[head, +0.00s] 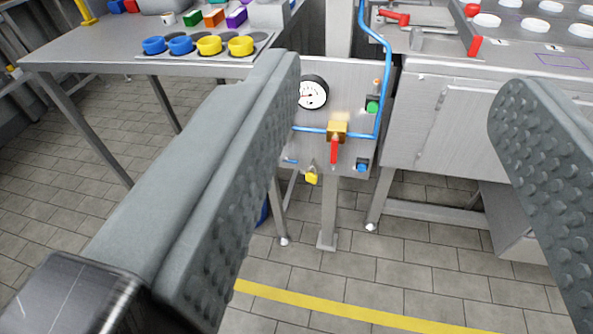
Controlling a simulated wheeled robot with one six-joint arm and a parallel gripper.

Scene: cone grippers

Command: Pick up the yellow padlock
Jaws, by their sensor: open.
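The yellow padlock (311,178) is small in the head view. It hangs at the lower edge of a grey panel (353,165), below and left of a red valve handle (334,152). My gripper (398,105) is open, with its two grey studded fingers wide apart and nothing between them up close. The padlock shows in the gap between the fingers, nearer the left finger, and well beyond the fingertips. The padlock's shackle is too small to make out clearly.
The panel carries a pressure gauge (313,92), a blue pipe (386,80), a green button (372,106) and a brass valve (337,130). A table (110,55) with coloured rings stands left, a metal cabinet (440,125) right. A yellow line (350,310) crosses the clear tiled floor.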

